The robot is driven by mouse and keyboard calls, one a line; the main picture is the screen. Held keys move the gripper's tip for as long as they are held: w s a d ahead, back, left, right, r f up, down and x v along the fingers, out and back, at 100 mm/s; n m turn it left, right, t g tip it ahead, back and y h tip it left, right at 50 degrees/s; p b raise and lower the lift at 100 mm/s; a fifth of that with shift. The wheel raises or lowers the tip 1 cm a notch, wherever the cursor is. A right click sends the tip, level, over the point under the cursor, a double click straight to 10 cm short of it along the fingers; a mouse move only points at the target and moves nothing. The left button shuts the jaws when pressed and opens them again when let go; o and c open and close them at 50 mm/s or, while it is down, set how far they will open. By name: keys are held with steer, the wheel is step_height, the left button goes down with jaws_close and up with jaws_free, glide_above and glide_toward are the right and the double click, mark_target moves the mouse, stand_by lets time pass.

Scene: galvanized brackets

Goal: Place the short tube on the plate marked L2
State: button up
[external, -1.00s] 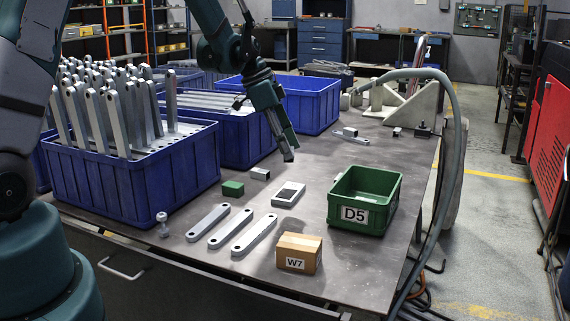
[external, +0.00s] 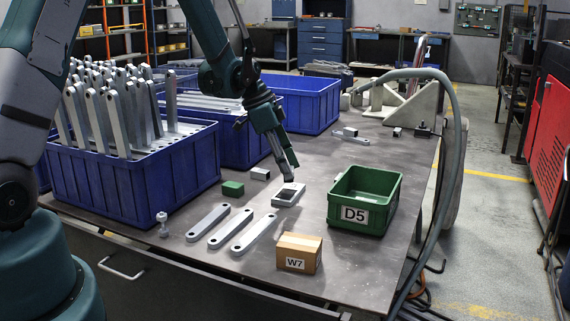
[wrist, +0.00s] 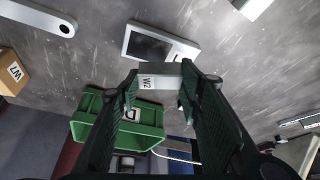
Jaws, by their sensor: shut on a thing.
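My gripper (external: 289,178) points down over a light flat plate (external: 281,197) with a dark rectangular area. The plate (wrist: 133,45) lies just beyond the held piece in the wrist view. Its marking is partly covered and I cannot read it. I cannot tell whether piece and plate touch.
A green D5 bin (external: 364,219) stands right of the plate, a W7 carton (external: 299,253) in front. Flat grey bars (external: 231,227) lie at front left. A green block (external: 232,188) and small grey tube (external: 260,174) lie left. Blue crates (external: 135,185) stand further left.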

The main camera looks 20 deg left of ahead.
steer(key=shift+f+b, duration=0.45)
steer(key=shift+f, duration=1.45)
steer(key=shift+f, duration=0.15)
steer(key=o, duration=0.9)
steer(key=shift+r, duration=0.2)
steer(key=p+v, duration=0.2)
steer(key=v, duration=1)
steer(key=shift+s+a+f, duration=0.1)
